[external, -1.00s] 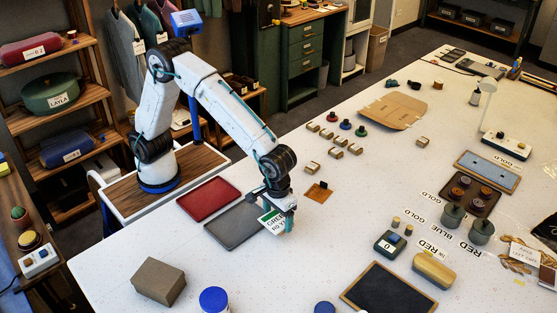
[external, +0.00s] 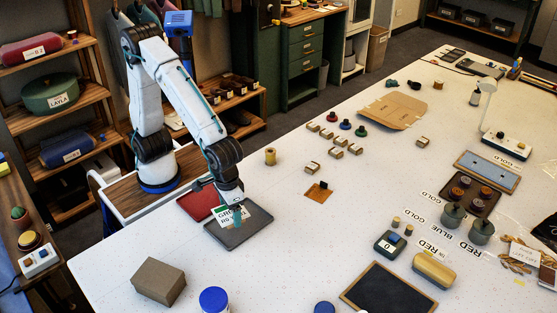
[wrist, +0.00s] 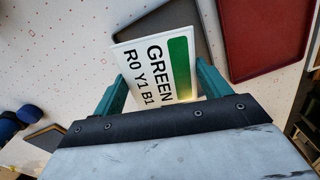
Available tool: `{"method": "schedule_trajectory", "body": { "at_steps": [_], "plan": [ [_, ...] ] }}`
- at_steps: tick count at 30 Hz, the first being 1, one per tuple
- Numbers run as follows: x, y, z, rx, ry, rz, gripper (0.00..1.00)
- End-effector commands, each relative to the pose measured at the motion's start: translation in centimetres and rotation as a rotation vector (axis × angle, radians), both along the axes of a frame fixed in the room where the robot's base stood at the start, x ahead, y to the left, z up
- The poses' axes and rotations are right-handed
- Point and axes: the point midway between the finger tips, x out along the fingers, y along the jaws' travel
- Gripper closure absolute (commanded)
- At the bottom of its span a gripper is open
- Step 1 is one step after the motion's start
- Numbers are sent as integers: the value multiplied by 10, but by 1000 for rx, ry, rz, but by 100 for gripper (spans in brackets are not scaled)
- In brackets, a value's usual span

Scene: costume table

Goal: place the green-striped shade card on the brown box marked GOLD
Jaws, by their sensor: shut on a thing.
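My gripper (external: 238,214) is shut on the green-striped shade card (external: 227,217), a white card with a green band. The wrist view shows the card (wrist: 155,70) between the teal fingers, reading "GREEN R0 Y1 B1". The gripper and card are over the red and grey trays in the external view. A plain brown box (external: 159,281) stands at the table's front left. I see no GOLD marking on its visible faces. Several GOLD labels lie at the right, one beside a dark tray (external: 487,211).
The grey tray (external: 258,224) and red tray (external: 190,207) lie beneath or beside the card. A blue-lidded jar (external: 214,299) stands right of the brown box. A gold spool (external: 270,156) stands behind the gripper. The table's middle front is mostly clear.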

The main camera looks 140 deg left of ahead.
Motion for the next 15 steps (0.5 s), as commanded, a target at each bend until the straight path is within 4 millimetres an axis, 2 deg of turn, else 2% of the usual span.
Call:
{"method": "schedule_trajectory", "body": {
  "at_steps": [1,3,9,12,15],
  "plan": [
    [-3,-29,7,0,-4,-60,48],
    [-11,-63,13,0,-3,-133,48],
    [-49,-151,33,-1,-4,-335,48],
    [-72,-184,40,-1,-3,-421,48],
    [-93,-207,47,-1,-3,-488,48]
  ]
}}
